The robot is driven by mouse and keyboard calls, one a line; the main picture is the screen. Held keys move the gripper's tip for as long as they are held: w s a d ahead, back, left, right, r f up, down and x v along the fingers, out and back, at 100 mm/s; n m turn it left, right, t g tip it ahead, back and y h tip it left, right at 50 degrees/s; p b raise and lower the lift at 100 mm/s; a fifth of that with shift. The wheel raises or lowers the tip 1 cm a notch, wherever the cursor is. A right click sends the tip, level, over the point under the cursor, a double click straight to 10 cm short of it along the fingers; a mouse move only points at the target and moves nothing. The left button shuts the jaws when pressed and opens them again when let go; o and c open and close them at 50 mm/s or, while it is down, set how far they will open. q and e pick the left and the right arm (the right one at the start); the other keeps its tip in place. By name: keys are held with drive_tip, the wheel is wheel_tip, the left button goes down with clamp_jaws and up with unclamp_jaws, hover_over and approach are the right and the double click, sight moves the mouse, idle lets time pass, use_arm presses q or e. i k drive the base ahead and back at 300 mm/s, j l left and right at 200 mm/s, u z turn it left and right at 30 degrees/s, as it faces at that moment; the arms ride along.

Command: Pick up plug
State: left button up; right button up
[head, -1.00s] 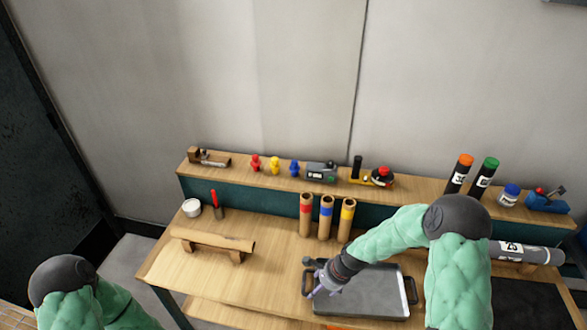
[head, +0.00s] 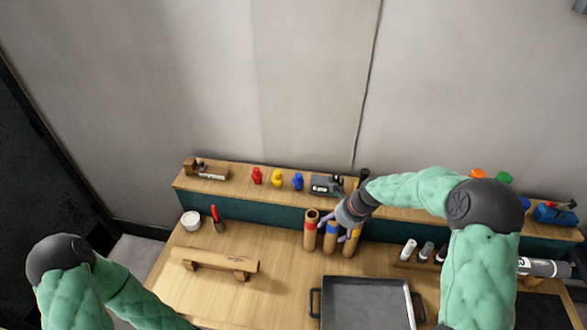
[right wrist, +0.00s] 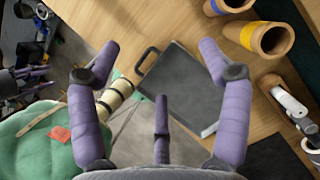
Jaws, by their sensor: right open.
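The small plugs stand on the raised back shelf in the head view: a red plug (head: 257,176), a yellow plug (head: 277,178) and a blue plug (head: 298,181). They are upright and apart from each other. My right gripper (head: 337,228) is open and empty, over the cardboard tubes, to the right of the plugs and nearer to me. In the right wrist view its purple fingers (right wrist: 160,62) are spread wide with nothing between them. No plug shows in the right wrist view. My left arm is at the lower left, its gripper out of view.
Banded tubes (head: 310,235) stand below the shelf, close by the right gripper. A grey device (head: 322,185) sits right of the blue plug. A tray (head: 366,300) lies in front, and a wooden roll (head: 215,259) rests on supports at left. The table between roll and tray is clear.

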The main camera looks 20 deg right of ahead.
sight(298, 181)
drive_tip(key=i, duration=0.95)
